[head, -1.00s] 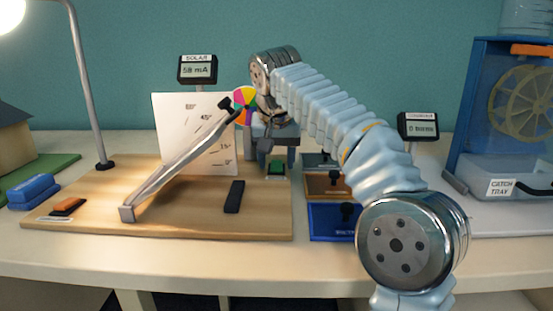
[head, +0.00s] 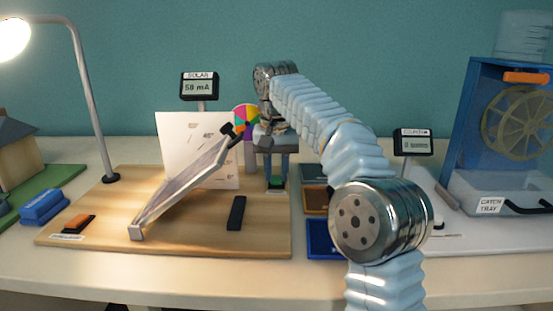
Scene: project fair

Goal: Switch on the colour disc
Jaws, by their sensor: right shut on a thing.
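The colour disc (head: 246,121), a wheel of bright coloured sectors, stands upright behind the tilted solar panel (head: 185,185) and is partly covered by my right wrist. A small green switch (head: 277,182) sits on the wooden board in front of the disc, to its right. My right gripper (head: 277,179) points down, with its two fingers at the switch's sides, shut on it. The fingertips are small and partly merge with the switch. My left gripper is not in view.
A lit lamp (head: 90,100) and an orange switch (head: 78,222) are on the left. The solar meter (head: 199,88) reads 58 mA. Coloured trays (head: 318,200) lie under my right arm. A blue water-wheel rig (head: 470,130) stands at right. The front table strip is clear.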

